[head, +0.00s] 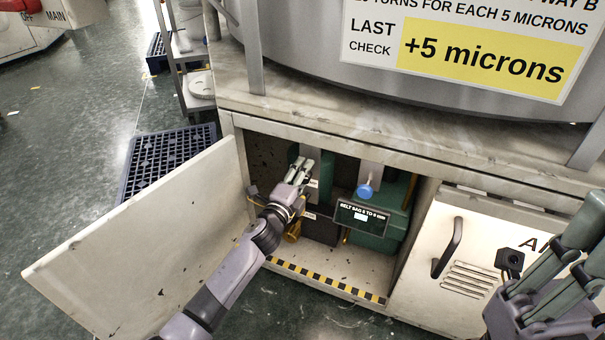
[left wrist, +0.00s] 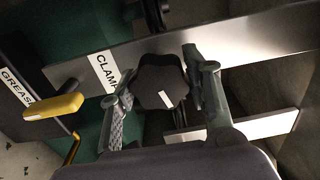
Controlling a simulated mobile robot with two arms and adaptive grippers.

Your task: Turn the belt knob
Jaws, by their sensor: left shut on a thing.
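A black lobed knob (left wrist: 160,84) with a small white mark sits between the fingers of my left gripper (left wrist: 156,72) in the left wrist view. The gripper is shut on it. A white CLAMP label (left wrist: 105,70) is on the metal bar beside the knob. In the head view, my left gripper (head: 307,166) reaches into the open cabinet, and the knob is hidden there. A blue knob (head: 365,191) stands to its right, above a dark BELT SAG sign (head: 361,217). My right gripper (head: 572,250) is at the lower right, open, partly cut off by the edge.
The cabinet door (head: 140,240) hangs open at the left. A closed white door (head: 468,265) with a dark handle is at the right. A yellow handle (left wrist: 54,107) by a GREASE label is left of my left gripper in the wrist view. A striped sill (head: 325,279) edges the opening.

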